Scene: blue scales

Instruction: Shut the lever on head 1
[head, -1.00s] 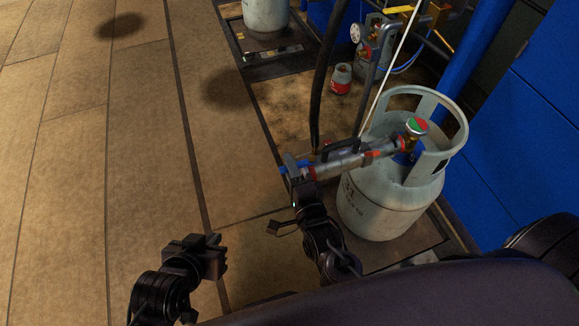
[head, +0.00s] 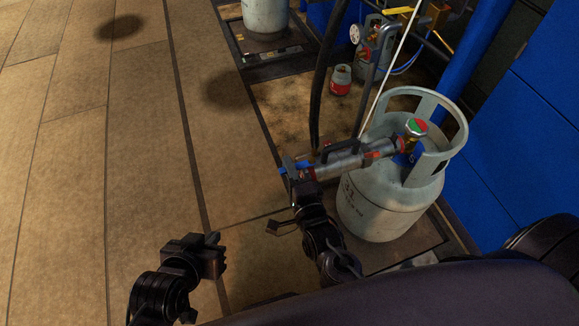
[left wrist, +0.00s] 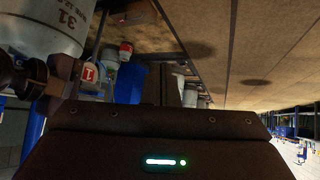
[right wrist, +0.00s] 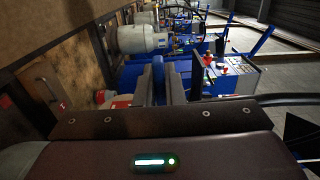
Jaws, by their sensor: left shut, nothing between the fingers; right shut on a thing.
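The filling head (head: 345,162), a grey tube with red bands, lies across the near side of the grey gas cylinder (head: 385,205). Its right end meets the valve (head: 415,128) with a red and green top. A dark bar (head: 340,147), seemingly the lever, runs along its upper side. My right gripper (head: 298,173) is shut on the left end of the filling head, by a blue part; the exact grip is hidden. My left gripper (head: 217,250) is shut and empty, low and left of the cylinder. A red tag marked 1 (left wrist: 88,72) shows in the left wrist view.
A dark hose (head: 322,80) hangs behind the filling head. A small red and grey canister (head: 341,80) and a gauge (head: 355,33) stand behind. A blue cabinet (head: 530,110) is at right. The floor (head: 100,180) at left is clear.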

